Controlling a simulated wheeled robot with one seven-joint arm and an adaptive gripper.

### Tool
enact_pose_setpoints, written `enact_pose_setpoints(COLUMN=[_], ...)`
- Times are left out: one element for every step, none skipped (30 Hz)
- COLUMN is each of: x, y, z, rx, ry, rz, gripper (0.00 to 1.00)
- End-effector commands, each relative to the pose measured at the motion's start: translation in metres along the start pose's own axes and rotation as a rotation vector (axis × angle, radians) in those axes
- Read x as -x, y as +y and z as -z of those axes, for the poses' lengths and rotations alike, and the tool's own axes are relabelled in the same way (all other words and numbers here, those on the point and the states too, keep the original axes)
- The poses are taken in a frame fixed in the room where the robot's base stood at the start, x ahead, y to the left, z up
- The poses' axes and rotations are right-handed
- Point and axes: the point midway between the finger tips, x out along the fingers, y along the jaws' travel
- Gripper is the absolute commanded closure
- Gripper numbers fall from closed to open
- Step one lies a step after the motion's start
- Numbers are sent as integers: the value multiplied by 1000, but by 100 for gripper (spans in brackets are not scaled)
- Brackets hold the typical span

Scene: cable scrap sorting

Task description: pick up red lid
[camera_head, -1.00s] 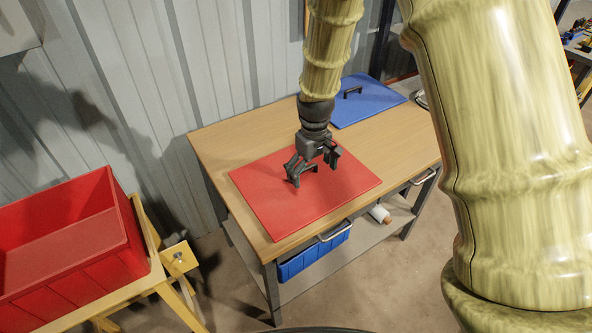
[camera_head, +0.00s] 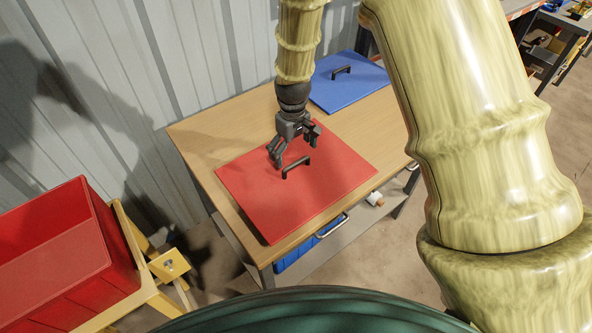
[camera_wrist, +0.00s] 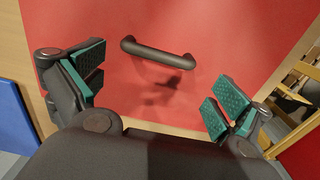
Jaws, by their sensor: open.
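The red lid (camera_head: 262,205) lies flat on the wooden table, and it also fills most of the wrist view (camera_wrist: 220,35). Its black bar handle (camera_head: 297,168) stands up near its middle. In the wrist view the handle (camera_wrist: 158,53) lies beyond the fingertips, between the two fingers in picture width. My gripper (camera_head: 294,148) is open and empty above the lid, just behind the handle in the head view. Its green-padded fingers (camera_wrist: 150,90) are wide apart and do not touch the handle.
A blue lid (camera_head: 347,88) with a black handle lies at the table's (camera_head: 200,130) back right. A red bin (camera_head: 113,240) stands on a yellow wooden stand (camera_head: 168,265) at the left. A corrugated wall (camera_head: 130,60) is behind the table. A blue bin (camera_head: 290,258) sits below.

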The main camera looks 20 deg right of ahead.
Motion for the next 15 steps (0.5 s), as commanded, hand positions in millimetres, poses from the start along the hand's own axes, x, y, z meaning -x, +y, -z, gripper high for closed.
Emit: enact_pose_setpoints(x=[-1,-2,-3,-4,-5,-6,-8,-10,-13,-16,-19,-23,-26,-29,-33], y=[1,1,1,1,1,1,2,2,2,3,3,4,4,4,5], z=[0,0,0,-1,-1,-2,-2,-3,-4,-5,-6,-7,-7,-8,-9], rx=[-1,-1,-2,-2,-2,-2,-3,-3,-4,-4,-4,-4,-4,-4,-5], ry=[1,1,1,1,0,0,-1,-2,-1,-1,-2,-2,-2,-1,-2], rz=[0,0,0,0,0,0,1,1,1,1,1,1,1,1,0], gripper=[0,0,0,0,0,0,0,0,0,0,0,0,0,0,0])
